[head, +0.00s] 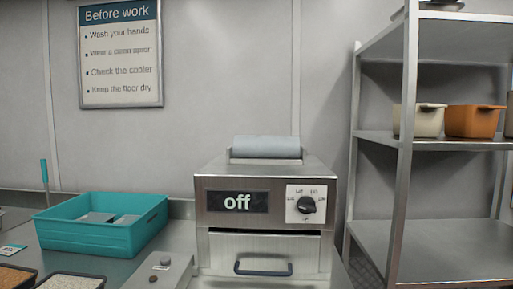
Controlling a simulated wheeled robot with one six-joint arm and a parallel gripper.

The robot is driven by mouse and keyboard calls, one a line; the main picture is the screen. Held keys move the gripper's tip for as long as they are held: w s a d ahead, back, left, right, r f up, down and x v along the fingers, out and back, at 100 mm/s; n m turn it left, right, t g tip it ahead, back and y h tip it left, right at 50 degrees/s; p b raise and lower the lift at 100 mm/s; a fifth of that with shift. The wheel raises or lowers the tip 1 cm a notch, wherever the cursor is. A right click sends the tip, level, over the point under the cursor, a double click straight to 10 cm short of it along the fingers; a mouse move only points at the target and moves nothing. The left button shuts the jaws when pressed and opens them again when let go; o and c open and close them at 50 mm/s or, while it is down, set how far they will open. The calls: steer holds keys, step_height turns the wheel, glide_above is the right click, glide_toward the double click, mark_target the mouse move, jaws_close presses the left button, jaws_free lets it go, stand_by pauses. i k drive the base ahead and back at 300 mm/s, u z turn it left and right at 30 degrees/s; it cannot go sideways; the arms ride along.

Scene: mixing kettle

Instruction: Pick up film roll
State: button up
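A pale grey-blue roll (266,146), which looks like the film roll, lies on its side on top of a steel machine (214,231). It sits in a low holder along the machine's top. The machine has a display reading "off", a black dial (306,205) and a drawer-like front with a dark handle (263,268). My gripper is not in view.
A teal bin (92,246) with grey items inside stands on the steel counter at left. Dark trays (70,281) and a small steel box (158,269) are in front of it. A steel shelf rack (408,140) holding pots stands close at right.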

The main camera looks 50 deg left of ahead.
mark_target(244, 146)
steer(key=u, duration=0.45)
steer(key=i, duration=0.7)
steer(key=u, duration=0.6)
